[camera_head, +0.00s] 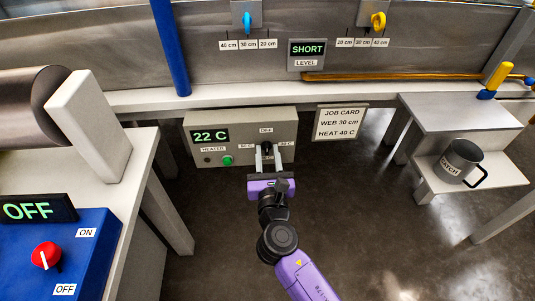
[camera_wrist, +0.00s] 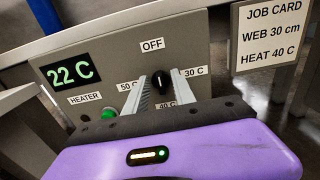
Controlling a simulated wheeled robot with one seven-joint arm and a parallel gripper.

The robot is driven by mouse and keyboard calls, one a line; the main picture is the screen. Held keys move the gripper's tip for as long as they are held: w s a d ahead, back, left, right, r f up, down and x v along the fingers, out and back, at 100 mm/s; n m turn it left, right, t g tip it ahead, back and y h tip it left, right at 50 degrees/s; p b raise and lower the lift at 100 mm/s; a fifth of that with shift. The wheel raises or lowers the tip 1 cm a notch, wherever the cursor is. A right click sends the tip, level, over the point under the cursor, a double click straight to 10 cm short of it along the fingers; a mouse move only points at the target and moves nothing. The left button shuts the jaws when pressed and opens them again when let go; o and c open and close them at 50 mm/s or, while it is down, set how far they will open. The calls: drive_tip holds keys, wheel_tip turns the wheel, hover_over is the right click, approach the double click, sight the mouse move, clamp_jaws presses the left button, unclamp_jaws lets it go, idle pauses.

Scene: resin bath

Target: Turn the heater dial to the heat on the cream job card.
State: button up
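The heater dial is a black knob (camera_wrist: 160,82) on a grey control box (camera_head: 240,122); its white mark points up toward OFF. Labels around it read OFF at the top, 30 C at right, 40 C below and 50 C at left. The display (camera_wrist: 71,72) reads 22 C. The cream job card (camera_head: 341,122) at the right reads WEB 30 cm, HEAT 40 C. My gripper (camera_wrist: 158,88) is open in front of the box, one finger to each side of the dial. Whether either finger touches the knob cannot be told. The fingers partly cover the lower labels.
A green button (camera_wrist: 108,114) sits on the box, left of the dial. At left is a blue switch box (camera_head: 82,255) with a red knob (camera_head: 46,255). At right, a grey CATCH jug (camera_head: 460,161) stands on a low step. The floor between is clear.

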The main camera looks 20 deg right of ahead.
drive_tip(key=shift+c, duration=0.4)
clamp_jaws()
